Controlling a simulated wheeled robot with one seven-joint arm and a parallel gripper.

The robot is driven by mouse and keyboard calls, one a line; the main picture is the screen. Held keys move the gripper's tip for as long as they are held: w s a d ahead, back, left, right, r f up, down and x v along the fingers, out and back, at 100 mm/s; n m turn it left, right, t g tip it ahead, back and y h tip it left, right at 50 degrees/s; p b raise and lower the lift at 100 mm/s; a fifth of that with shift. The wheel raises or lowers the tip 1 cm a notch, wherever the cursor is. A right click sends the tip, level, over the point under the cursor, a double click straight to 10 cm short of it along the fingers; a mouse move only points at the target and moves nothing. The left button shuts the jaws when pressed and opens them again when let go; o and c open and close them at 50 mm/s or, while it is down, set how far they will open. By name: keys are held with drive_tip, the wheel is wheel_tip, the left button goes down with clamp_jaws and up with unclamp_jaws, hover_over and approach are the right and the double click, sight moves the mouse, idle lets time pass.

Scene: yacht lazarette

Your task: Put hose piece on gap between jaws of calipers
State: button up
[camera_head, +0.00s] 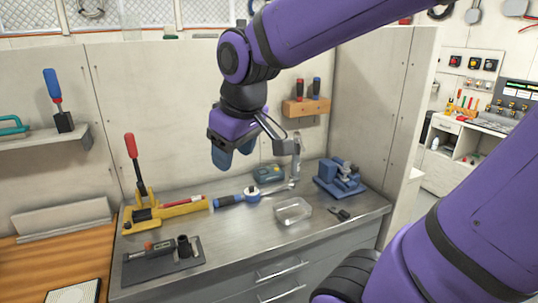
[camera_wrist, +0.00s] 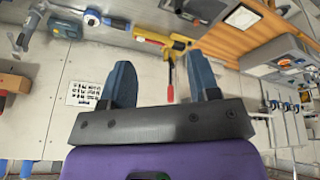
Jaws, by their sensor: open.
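A short black upright cylinder, apparently the hose piece (camera_head: 184,246), stands at the right end of a dark mat (camera_head: 150,272) on the metal worktop. The calipers (camera_head: 158,247), with dark and reddish parts, lie beside it on the mat; their jaws and the gap are too small to make out. My gripper (camera_head: 222,158) hangs above the back of the worktop, up and to the right of the mat. In the wrist view my gripper (camera_wrist: 163,80) has its two blue fingers wide apart with nothing between them.
A yellow tool with a red lever (camera_head: 133,160) stands behind the mat. A blue-handled wrench (camera_head: 232,201), a clear tray (camera_head: 293,211) and a blue vise (camera_head: 340,178) occupy the middle and right. The back wall and a wooden tool rack (camera_head: 306,107) are close behind my gripper.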

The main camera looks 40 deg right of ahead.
drive_tip(key=s+d+r+m+t, duration=0.1)
drive_tip(key=s+m, duration=0.1)
drive_tip(key=s, duration=0.6)
drive_tip(key=shift+s+r+m, duration=0.3)
drive_tip(key=shift+m, duration=0.1)
